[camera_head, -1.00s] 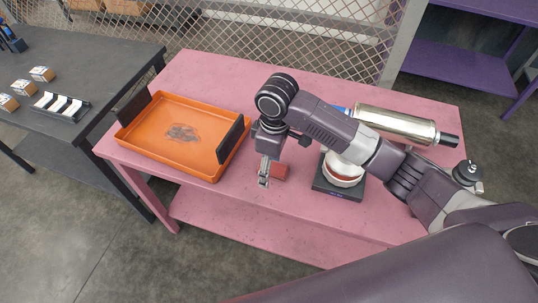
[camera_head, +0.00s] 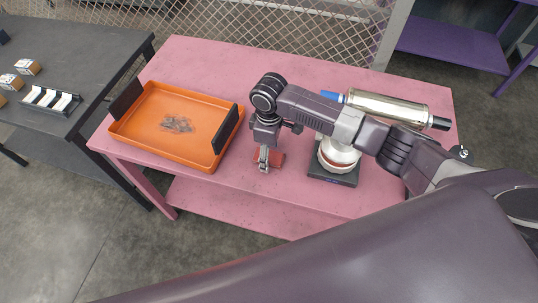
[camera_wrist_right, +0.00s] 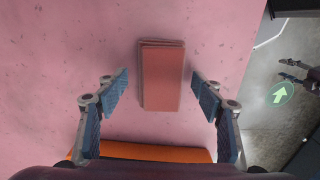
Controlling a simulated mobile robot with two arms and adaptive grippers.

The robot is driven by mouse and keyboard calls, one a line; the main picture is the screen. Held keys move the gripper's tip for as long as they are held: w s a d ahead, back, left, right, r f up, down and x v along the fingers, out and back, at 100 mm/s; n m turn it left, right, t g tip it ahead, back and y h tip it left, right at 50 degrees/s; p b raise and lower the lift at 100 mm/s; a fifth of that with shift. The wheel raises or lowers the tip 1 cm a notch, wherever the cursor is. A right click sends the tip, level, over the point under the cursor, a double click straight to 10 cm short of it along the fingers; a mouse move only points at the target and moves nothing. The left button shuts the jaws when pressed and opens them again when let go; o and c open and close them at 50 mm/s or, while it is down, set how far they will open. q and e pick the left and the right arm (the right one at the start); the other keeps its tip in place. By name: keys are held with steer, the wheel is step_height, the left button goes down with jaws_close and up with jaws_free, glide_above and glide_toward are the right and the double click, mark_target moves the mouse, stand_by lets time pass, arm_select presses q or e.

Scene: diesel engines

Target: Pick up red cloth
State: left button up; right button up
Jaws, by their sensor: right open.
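The red cloth (camera_wrist_right: 162,78) lies folded into a small rectangle on the pink table (camera_wrist_right: 60,60). In the head view the cloth (camera_head: 275,160) is near the table's front edge, partly hidden behind my right gripper (camera_head: 264,162). In the right wrist view my right gripper (camera_wrist_right: 160,92) is open, with one finger on each side of the cloth and neither seen touching it.
An orange tray (camera_head: 150,152) with black handles stands left of the cloth. A black scale (camera_head: 332,178) with a white bowl (camera_head: 338,155) stands to the right. Behind it lies a metal cylinder (camera_head: 390,106). A dark table (camera_head: 100,62) is at the left.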

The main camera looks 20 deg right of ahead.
steer(key=shift+c, duration=1.3)
steer(key=c, duration=0.8)
arm_select(q)
steer(key=shift+s, duration=0.2)
arm_select(e)
steer(key=shift+c, duration=1)
steer(key=shift+r, duration=0.1)
arm_select(q)
step_height(320, 180, down, 2)
steer(key=shift+w+f+b, duration=0.1)
steer(key=shift+f+b, duration=0.1)
steer(key=shift+b, duration=1)
arm_select(e)
step_height(320, 180, up, 20)
